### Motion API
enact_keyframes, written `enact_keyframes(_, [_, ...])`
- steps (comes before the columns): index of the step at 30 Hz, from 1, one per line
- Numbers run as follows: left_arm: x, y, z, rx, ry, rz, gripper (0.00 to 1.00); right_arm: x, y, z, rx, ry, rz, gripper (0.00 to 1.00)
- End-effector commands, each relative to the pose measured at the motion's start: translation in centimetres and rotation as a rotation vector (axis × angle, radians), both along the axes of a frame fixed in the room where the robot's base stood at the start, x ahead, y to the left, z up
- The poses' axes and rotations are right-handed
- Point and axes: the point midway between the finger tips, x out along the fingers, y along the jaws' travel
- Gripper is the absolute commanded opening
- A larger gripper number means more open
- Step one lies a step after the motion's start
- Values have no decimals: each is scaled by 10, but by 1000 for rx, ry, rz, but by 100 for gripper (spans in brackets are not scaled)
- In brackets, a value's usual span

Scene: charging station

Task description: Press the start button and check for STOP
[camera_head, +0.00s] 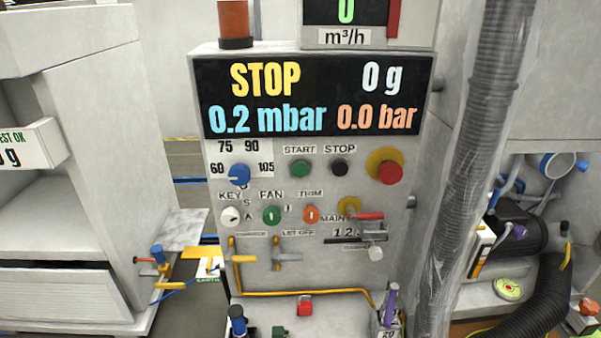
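The control panel (215,200) stands upright in the middle of the view. Its green START button (300,168) sits below the display, with the black STOP button (340,168) just to its right. The display (320,84) reads "STOP" in yellow, "0 g" in white, "0.2 mbar" in blue and "0.0 bar" in orange. A red mushroom button (389,173) on a yellow base is right of the STOP button. I see neither of my grippers, and nothing covers the START button.
A blue knob (238,175), a key switch (231,216), a green FAN knob (271,215) and an orange TRIM knob (311,214) surround the buttons. A red-handled lever (368,217) sits lower right. A grey corrugated hose (481,150) hangs right of the panel; a cabinet (90,160) stands left.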

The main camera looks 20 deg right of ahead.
Motion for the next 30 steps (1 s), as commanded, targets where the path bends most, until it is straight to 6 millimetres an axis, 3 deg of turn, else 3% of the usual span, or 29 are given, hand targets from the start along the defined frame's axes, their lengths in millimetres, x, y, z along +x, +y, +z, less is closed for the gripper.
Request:
enact_keyframes(6, [0,0,0,0,0,0,0,0,0,0,0,0,0,80])
enact_keyframes(22, [0,0,0,0,0,0,0,0,0,0,0,0,0,0])
enact_keyframes(30, [0,0,0,0,0,0,0,0,0,0,0,0,0,0])
